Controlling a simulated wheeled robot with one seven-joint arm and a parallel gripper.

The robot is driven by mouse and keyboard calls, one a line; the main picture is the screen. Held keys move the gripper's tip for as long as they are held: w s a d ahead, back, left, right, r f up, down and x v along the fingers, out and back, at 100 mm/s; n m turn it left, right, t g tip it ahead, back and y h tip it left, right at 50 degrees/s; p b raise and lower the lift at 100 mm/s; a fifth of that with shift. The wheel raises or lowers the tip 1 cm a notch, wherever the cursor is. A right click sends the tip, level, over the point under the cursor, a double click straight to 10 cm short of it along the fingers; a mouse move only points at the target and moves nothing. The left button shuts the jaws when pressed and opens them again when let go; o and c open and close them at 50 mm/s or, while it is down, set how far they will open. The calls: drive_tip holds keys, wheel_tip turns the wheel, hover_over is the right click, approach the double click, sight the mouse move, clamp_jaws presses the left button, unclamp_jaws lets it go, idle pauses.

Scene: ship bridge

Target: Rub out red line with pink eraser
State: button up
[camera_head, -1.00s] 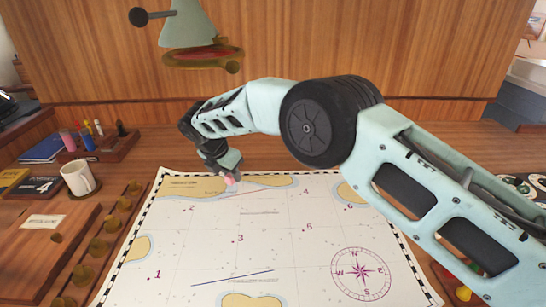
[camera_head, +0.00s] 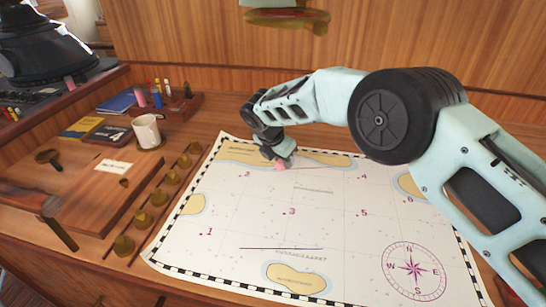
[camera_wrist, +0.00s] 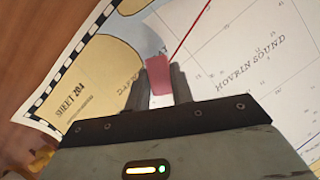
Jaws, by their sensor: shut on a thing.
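My gripper (camera_head: 282,158) is shut on the pink eraser (camera_head: 281,167) at the upper left part of the sea chart (camera_head: 240,215). In the wrist view the pink eraser (camera_wrist: 160,75) sits between the two fingers, and its tip is close to the lower end of the red line (camera_wrist: 196,30). I cannot tell whether it touches the paper. The thin red line also shows in the head view (camera_head: 312,168), running right from the eraser. Part of the chart's top edge is hidden behind my arm.
A blue line (camera_head: 280,248) lies lower on the chart. A white mug (camera_head: 146,132), a wooden pen rack (camera_head: 182,105), books (camera_head: 82,128) and a row of brass knobs (camera_head: 159,197) stand left of the chart. A brass lamp (camera_head: 287,17) hangs above.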

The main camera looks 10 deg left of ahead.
sight(272, 171)
drive_tip(key=w+d, duration=0.1)
drive_tip(key=d, duration=0.3)
drive_tip(key=w+d, duration=0.1)
drive_tip(key=d, duration=0.4)
drive_tip(key=w+d+p, duration=0.1)
drive_tip(key=w+d, duration=0.1)
drive_tip(key=d, duration=0.3)
drive_tip(key=shift+d, duration=0.2)
drive_tip(key=s+a, duration=0.1)
drive_tip(key=a, duration=0.4)
drive_tip(key=s+a+b, duration=0.1)
drive_tip(key=s+a, duration=0.1)
drive_tip(key=a, duration=0.3)
drive_tip(key=s+a, duration=0.1)
drive_tip(key=a, duration=0.5)
drive_tip(key=shift+s+a+f+b, duration=0.15)
drive_tip(key=shift+s+b, duration=0.1)
drive_tip(key=shift+b, duration=0.15)
drive_tip(key=shift+s+a, duration=0.15)
drive_tip(key=shift+a, duration=0.3)
drive_tip(key=shift+f+b, duration=0.3)
drive_tip(key=shift+f, duration=0.05)
idle(1.3)
drive_tip(key=shift+d, duration=0.1)
drive_tip(key=shift+w+d+p, duration=0.15)
drive_tip(key=shift+d+p, duration=0.05)
drive_tip(key=shift+d, duration=0.4)
drive_tip(key=shift+w+d+p, duration=0.15)
drive_tip(key=shift+d+p, duration=0.05)
drive_tip(key=shift+d, duration=0.35)
